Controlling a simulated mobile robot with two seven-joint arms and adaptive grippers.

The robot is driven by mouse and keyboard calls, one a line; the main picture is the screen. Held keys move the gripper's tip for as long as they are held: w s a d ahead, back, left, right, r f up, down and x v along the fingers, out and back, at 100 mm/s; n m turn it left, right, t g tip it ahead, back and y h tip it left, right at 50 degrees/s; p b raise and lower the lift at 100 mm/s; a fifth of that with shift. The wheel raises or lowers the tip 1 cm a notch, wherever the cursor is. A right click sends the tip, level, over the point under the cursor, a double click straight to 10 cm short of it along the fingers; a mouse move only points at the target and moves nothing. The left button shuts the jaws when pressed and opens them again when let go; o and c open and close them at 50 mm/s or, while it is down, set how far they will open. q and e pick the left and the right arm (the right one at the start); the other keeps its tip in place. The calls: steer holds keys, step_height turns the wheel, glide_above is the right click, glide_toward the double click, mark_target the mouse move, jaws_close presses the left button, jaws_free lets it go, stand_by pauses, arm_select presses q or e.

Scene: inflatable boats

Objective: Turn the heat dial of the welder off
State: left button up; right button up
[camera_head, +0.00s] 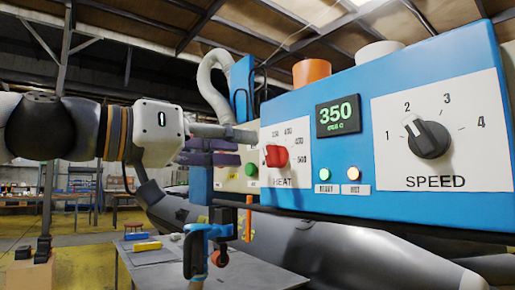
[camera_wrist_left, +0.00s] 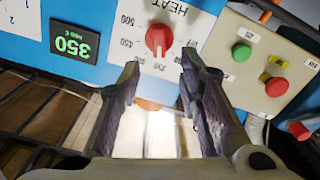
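The welder (camera_head: 345,190) is a blue box with a green display (camera_head: 339,115) reading 350. Its red heat dial (camera_head: 276,156) sits on a white plate marked HEAT; in the left wrist view the dial (camera_wrist_left: 158,38) shows a white mark pointing down toward the 350 label. My left gripper (camera_head: 226,145) is just left of the dial in the head view. In the left wrist view its two fingers (camera_wrist_left: 160,63) are spread and empty, with the dial just beyond the gap between their tips. They appear apart from the dial. My right gripper is not in view.
The black speed dial (camera_head: 428,139) is on the right. A panel with a green button (camera_wrist_left: 241,53) and a red button (camera_wrist_left: 276,86) stands beside the heat plate. A blue tool (camera_head: 197,246) rises in front of a grey table (camera_head: 265,274) below.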

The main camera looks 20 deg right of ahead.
mark_target(265, 147)
arm_select(q)
steer(key=x, duration=0.5)
steer(key=shift+d+p, duration=0.25)
steer(key=shift+p, duration=0.05)
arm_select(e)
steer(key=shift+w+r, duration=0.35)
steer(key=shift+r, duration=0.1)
arm_select(q)
jaws_close()
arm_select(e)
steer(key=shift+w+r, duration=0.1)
